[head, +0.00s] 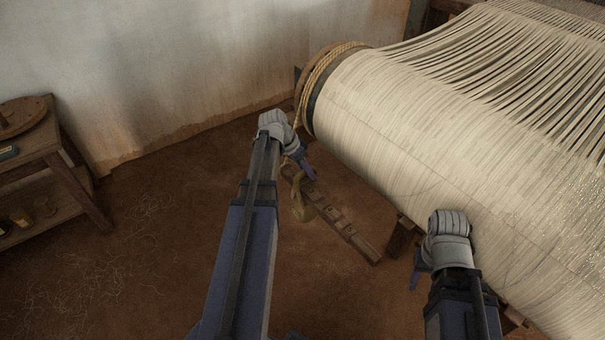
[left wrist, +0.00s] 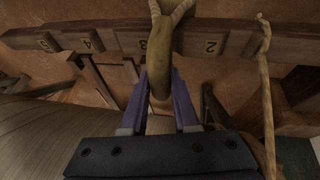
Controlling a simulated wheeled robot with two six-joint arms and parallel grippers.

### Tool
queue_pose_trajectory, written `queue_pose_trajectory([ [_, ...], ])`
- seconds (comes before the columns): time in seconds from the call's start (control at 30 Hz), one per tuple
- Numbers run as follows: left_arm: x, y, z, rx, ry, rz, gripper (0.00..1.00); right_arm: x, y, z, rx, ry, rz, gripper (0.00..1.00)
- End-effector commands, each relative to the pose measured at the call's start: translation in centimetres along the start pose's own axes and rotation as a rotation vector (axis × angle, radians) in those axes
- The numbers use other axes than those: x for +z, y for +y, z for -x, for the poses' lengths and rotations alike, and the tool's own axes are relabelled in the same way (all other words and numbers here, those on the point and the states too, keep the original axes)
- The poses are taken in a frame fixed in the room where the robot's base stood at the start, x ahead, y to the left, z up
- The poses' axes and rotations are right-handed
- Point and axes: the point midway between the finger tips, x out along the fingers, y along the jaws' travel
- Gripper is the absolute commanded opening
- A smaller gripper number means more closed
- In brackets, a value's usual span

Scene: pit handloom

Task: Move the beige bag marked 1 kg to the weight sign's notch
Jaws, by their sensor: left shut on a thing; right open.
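My left gripper (head: 308,172) is shut on an olive-beige bag (head: 300,204), seen beside a long wooden bar (head: 362,246). In the left wrist view the bag (left wrist: 161,62) is between my two blue fingers (left wrist: 160,98), and its forked upper part crosses in front of the bar (left wrist: 115,36). The bar carries number signs: 2 (left wrist: 211,47), a partly covered 3 (left wrist: 142,45), 4 (left wrist: 86,44) and 5 (left wrist: 43,44). No 1 kg mark is readable on the bag. My right gripper (head: 421,272) is open and empty beside the loom's front.
The big warp roller (head: 400,130) with pale threads fills the right. A rope (head: 318,80) winds round its left end; a rope (left wrist: 267,90) hangs by the bar in the left wrist view. A wooden table (head: 35,145) stands far left. The earth floor between is mostly clear.

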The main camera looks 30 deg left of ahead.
Motion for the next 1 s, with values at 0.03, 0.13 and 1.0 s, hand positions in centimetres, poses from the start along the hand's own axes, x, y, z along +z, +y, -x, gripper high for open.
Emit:
queue_pose_trajectory([
  [0.03,0.4,-0.1,-0.7,0.0,0.0,0.001,0.0,-0.1,-0.1,-0.8,0.0,0.0,0.0,0.5],
  [0.13,0.6,-0.2,-1.1,0.0,0.0,0.001,0.0,-0.1,-0.1,-1.3,0.0,0.0,0.0,0.5],
  [1.0,1.0,-0.5,-2.0,0.001,0.0,0.0,0.0,-0.1,-0.2,-2.3,0.0,0.0,0.0,0.5],
])
